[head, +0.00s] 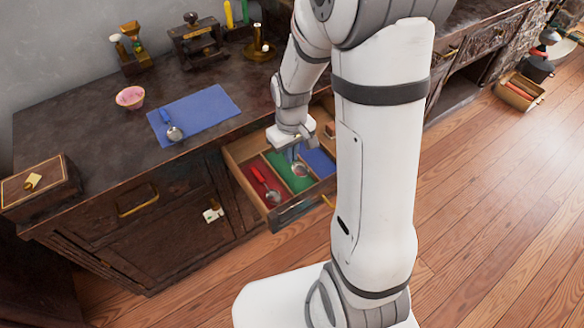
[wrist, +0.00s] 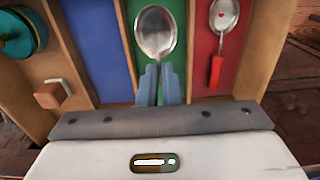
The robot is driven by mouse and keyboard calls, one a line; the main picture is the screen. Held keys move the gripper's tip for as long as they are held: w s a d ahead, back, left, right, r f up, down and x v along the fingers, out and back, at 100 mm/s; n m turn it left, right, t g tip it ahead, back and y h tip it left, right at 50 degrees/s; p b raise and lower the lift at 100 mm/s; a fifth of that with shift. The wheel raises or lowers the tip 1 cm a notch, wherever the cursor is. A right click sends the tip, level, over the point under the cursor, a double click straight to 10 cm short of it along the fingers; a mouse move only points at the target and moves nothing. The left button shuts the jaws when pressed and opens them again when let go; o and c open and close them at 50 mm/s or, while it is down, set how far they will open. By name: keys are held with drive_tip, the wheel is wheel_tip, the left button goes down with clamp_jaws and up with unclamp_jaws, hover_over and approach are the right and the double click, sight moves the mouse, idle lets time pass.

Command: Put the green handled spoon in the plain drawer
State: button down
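An open drawer (head: 232,166) has red, green and blue linings. My gripper (head: 294,146) is over its green section (head: 283,165), pointing down. In the wrist view my gripper's fingers (wrist: 159,84) are close together around the handle end of a spoon, whose steel bowl (wrist: 157,32) shows beyond them. The bowl looks larger than that of the other spoon, as if slightly raised. A red-handled spoon (wrist: 216,70) lies in the red section. A closed drawer front with a brass handle (head: 138,201) is at left.
A blue-handled spoon (head: 173,130) lies on the blue mat (head: 208,108) on the counter. A pink bowl (head: 130,97) and a dark box (head: 40,190) stand nearby. A wooden block (wrist: 50,94) and a teal round thing (wrist: 20,34) are in the drawer's side section.

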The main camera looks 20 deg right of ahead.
sight(291, 173)
drive_tip(key=shift+f+b, duration=0.65)
drive_tip(key=shift+f, duration=1.95)
drive_tip(key=shift+f, duration=0.1)
drive_tip(key=c, duration=1.4)
unclamp_jaws()
wheel_tip(291, 173, up, 12)
drive_tip(key=p, duration=0.3)
drive_tip(key=shift+s+r, duration=0.1)
drive_tip(key=shift+r, duration=0.1)
drive_tip(key=s+r+m, duration=0.1)
drive_tip(key=s+r, duration=0.3)
drive_tip(key=s, duration=0.3)
drive_tip(key=s+r+m+t, duration=0.1)
drive_tip(key=s+r+m, duration=0.1)
drive_tip(key=s+r, duration=0.3)
drive_tip(key=shift+s+d, duration=0.15)
drive_tip(key=shift+s, duration=0.7)
